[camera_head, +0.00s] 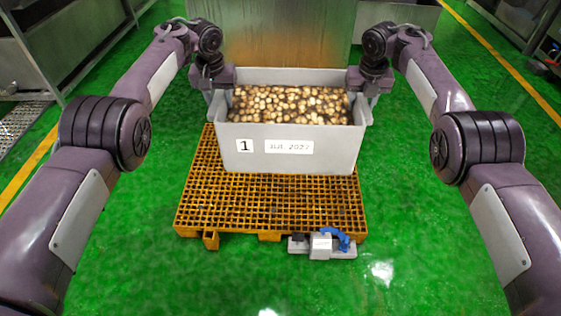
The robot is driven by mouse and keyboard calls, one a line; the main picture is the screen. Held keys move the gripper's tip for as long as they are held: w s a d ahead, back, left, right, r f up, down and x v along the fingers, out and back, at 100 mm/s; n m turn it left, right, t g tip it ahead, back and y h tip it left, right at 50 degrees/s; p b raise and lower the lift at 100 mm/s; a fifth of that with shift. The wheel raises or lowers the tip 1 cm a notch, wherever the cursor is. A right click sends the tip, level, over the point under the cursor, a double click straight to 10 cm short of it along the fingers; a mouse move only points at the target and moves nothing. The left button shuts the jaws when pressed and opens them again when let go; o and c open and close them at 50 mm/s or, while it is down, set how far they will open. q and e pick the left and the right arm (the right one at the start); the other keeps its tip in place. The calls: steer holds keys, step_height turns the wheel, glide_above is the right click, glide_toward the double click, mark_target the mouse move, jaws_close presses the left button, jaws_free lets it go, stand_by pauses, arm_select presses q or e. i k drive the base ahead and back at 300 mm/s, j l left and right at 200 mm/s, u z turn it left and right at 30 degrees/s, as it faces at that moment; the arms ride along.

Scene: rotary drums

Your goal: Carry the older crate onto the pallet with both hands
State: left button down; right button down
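A grey crate (290,163) filled with round, brown and cream mushroom-like pieces is over the rear part of the orange grid pallet (255,205), toward its right side. Its front carries a "1" label and a label that seems to read "JUL 2027". It looks level; whether its underside touches the pallet is hard to tell. My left gripper (217,93) is at the crate's left end, by the rim. My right gripper (366,93) is at the right end, by the rim. The fingertips are too small and partly hidden to show their grip. No second crate shows.
A small grey device (320,245) with a blue part lies against the pallet's front edge. A large metal panel (275,35) stands behind the crate. Metal equipment lines both sides.

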mark_target(318, 184)
steer(key=i+l, duration=0.9)
steer(key=i, duration=0.2)
